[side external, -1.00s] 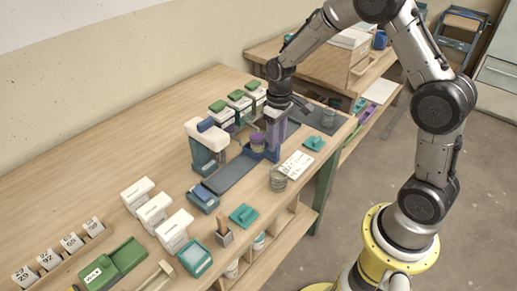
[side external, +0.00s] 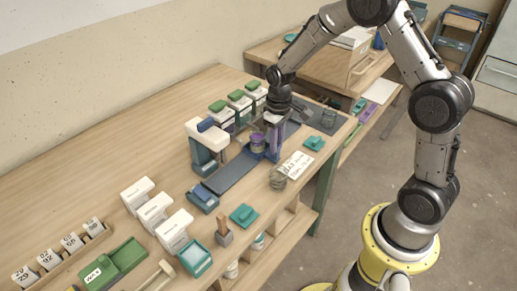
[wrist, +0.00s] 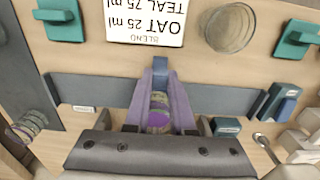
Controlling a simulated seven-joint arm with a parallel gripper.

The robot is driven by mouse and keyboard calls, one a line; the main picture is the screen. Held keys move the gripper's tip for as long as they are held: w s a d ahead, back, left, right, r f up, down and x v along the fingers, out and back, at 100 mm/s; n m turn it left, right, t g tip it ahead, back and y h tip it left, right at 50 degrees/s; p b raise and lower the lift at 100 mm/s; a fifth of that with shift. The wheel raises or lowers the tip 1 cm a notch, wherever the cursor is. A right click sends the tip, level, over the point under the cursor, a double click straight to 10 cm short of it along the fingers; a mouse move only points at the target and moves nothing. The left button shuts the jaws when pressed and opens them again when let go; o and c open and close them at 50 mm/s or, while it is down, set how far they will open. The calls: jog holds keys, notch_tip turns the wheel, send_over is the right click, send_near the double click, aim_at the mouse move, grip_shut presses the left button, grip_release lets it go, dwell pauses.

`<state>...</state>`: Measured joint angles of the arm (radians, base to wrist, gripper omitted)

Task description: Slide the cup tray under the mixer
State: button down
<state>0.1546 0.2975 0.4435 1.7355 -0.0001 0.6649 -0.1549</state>
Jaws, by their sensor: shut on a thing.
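The cup tray (side external: 271,154) is a blue-violet holder on a dark flat track (side external: 232,176). It carries a cup (side external: 257,142) with purple and greenish bands; the cup (wrist: 158,115) and tray (wrist: 160,70) also show in the wrist view. The mixer (side external: 203,140), white on top with a blue base and column, stands beside the track, left of the tray. The tray is right of the mixer head, not beneath it. My gripper (side external: 274,127) is above and behind the cup, shut on the tray; its exact contact is partly hidden.
A written card (side external: 296,165), a glass jar (side external: 278,179) and teal blocks (side external: 243,214) (side external: 313,143) lie along the front. A blue box (side external: 203,197) sits near the track's left end. Green-lidded containers (side external: 238,98) stand behind. The track's left stretch is clear.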

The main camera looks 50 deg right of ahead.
jog(key=shift+a, duration=0.1)
jog(key=shift+a, duration=5.45)
jog(key=shift+a, duration=2.4)
jog(key=c, duration=0.8)
grip_release()
jog(key=shift+c, duration=0.2)
notch_tip(320, 180, up, 7)
